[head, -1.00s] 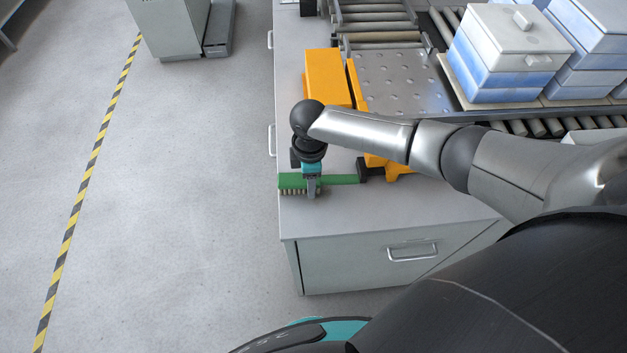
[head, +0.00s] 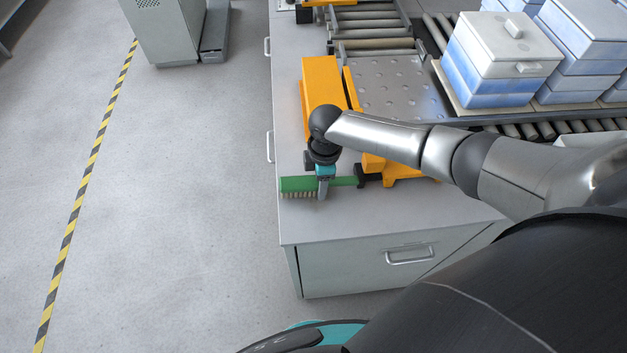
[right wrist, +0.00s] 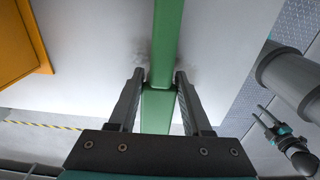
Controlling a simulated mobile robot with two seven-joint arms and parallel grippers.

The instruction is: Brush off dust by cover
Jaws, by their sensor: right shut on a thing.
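A green brush (head: 298,185) with pale bristles pointing down is over the front left part of the grey cabinet top (head: 350,220). My right gripper (head: 324,192) is shut on the brush, near where the handle meets the head. In the right wrist view, the green brush (right wrist: 167,40) runs between the two fingers (right wrist: 160,85). A dark dusty smudge (right wrist: 190,72) shows on the pale surface beside the brush there. My left gripper (right wrist: 264,118) shows small at the right of that view, empty, its two fingers apart. I cannot tell whether the bristles touch the surface.
An orange block (head: 321,80) stands on the cabinet behind my right wrist. An orange bracket (head: 400,172) with a black part lies right of the brush handle. Behind are a perforated metal plate (head: 395,85), rollers and white-blue boxes (head: 500,60).

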